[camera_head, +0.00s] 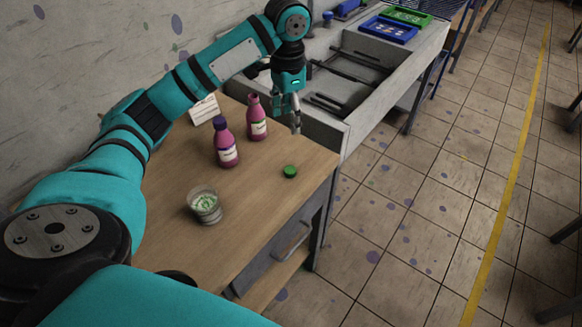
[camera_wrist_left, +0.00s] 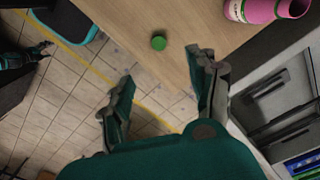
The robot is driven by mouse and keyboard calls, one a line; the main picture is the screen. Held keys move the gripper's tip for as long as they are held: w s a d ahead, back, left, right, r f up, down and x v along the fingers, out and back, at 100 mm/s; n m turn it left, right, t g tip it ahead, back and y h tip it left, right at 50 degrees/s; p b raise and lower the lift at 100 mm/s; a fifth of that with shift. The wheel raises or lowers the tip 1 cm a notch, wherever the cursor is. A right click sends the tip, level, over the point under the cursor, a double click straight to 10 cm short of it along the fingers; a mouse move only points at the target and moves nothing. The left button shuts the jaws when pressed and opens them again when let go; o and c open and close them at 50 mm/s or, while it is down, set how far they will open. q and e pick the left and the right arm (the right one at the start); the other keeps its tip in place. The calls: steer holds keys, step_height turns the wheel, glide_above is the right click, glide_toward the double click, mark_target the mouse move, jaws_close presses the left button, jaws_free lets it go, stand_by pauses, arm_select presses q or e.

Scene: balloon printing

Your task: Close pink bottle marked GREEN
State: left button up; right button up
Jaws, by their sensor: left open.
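An open pink bottle (camera_head: 256,120) with a white label stands upright on the wooden table (camera_head: 262,205); its label is too small to read. A second pink bottle (camera_head: 225,143) with a dark purple cap stands to its left. A green cap (camera_head: 290,171) lies on the table near the right edge; it also shows in the left wrist view (camera_wrist_left: 159,43). My left gripper (camera_head: 296,122) is open and empty, above the table's far right corner, right of the open bottle. In the left wrist view, a pink bottle (camera_wrist_left: 268,8) is partly cut off at the top right. My right gripper is not seen.
A clear cup with green-white bits (camera_head: 205,206) stands on the table's near part. A white card (camera_head: 203,109) stands behind the bottles. A grey bench with an open recess (camera_head: 350,70) adjoins the table's far end. Tiled floor lies to the right.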

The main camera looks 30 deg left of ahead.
arm_select(q)
steer(key=p, duration=0.2)
glide_above(290, 170)
step_height(290, 170, down, 12)
steer(key=shift+a+f, duration=0.15)
steer(key=shift+f, duration=0.05)
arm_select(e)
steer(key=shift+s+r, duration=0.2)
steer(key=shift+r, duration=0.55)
arm_select(q)
steer(key=shift+f, duration=0.3)
step_height(290, 170, down, 5)
steer(key=shift+r+p, duration=0.2)
steer(key=shift+p, duration=0.2)
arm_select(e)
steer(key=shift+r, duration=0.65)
arm_select(q)
steer(key=c, duration=0.8)
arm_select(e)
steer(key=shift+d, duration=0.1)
